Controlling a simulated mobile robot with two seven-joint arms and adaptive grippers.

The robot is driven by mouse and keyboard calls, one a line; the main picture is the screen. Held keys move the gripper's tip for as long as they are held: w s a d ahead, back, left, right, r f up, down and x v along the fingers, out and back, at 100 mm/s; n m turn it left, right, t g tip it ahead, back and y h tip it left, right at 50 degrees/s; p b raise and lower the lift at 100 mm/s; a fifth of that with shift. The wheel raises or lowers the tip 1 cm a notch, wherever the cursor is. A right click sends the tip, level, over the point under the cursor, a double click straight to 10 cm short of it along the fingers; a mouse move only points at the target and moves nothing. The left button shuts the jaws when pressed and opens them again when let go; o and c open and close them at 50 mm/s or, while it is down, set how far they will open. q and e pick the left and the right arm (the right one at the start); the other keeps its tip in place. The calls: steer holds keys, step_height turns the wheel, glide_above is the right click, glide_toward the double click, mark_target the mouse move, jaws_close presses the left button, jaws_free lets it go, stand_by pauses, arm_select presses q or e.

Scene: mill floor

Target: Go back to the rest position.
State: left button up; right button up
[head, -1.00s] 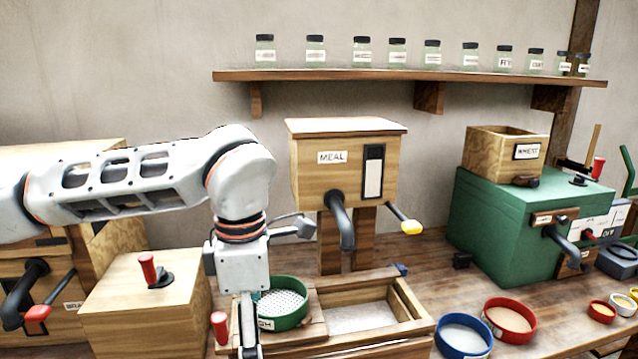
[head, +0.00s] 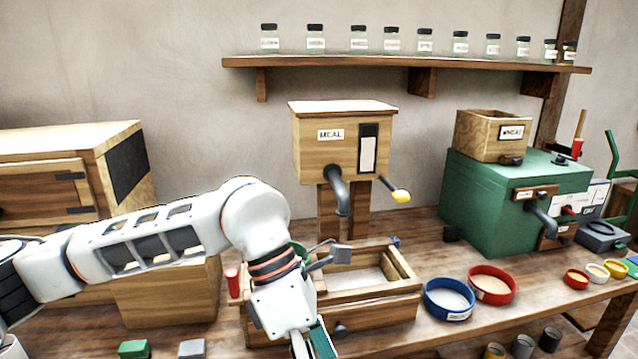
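My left arm comes in from the left and bends down in front of the bench. My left gripper (head: 303,346) points down at the bottom edge, its fingertips cut off by the frame. I cannot tell whether it is open or shut. A green piece (head: 320,338) shows right beside its fingers; I cannot tell whether they touch it. My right arm and gripper are not in view.
Behind my wrist stands the wooden sifter box (head: 405,290), with a green sieve mostly hidden. The meal bin (head: 340,150) stands above it. Blue bowl (head: 449,299) and red bowl (head: 491,284) sit to the right, near the green mill (head: 490,205). A wooden cabinet (head: 50,180) is left.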

arm_select(q)
steer(key=s+d+r+n+g+h, duration=0.2)
steer(key=s+d+r+g+h, duration=0.3)
steer(key=s+d+h, duration=0.3)
steer(key=w+d+r+n+t+h, duration=0.1)
steer(key=w+d+r+n+h, duration=0.2)
steer(key=w+r+n+h, duration=0.25)
steer(key=w+a+f+n+t+h, duration=0.1)
steer(key=w+a+n+t+h, duration=0.45)
steer(key=n+t, duration=0.6)
steer(key=w+a+f+n+t+y, duration=0.5)
steer(key=a+f+n+t+y, duration=0.15)
steer(key=f+n, duration=0.4)
steer(key=w+a+f+n+t+y, duration=0.55)
steer(key=f+n+t, duration=0.25)
steer(key=f+n, duration=0.25)
steer(key=s+a+f+n+g+y, duration=0.2)
steer(key=s+a+f, duration=0.3)
steer(key=f, duration=0.3)
steer(key=s+a+f+n+g+y, duration=0.2)
steer(key=s+a+f+n+y, duration=0.1)
steer(key=f, duration=0.6)
steer(key=s+a+f+n+g+y, duration=0.3)
steer(key=s+a+f+y, duration=0.1)
steer(key=s+a+f, duration=0.3)
step_height(320, 180, down, 2)
steer(key=shift+s+f+n, duration=0.2)
steer(key=shift+s+n, duration=0.1)
steer(key=shift+s, duration=0.1)
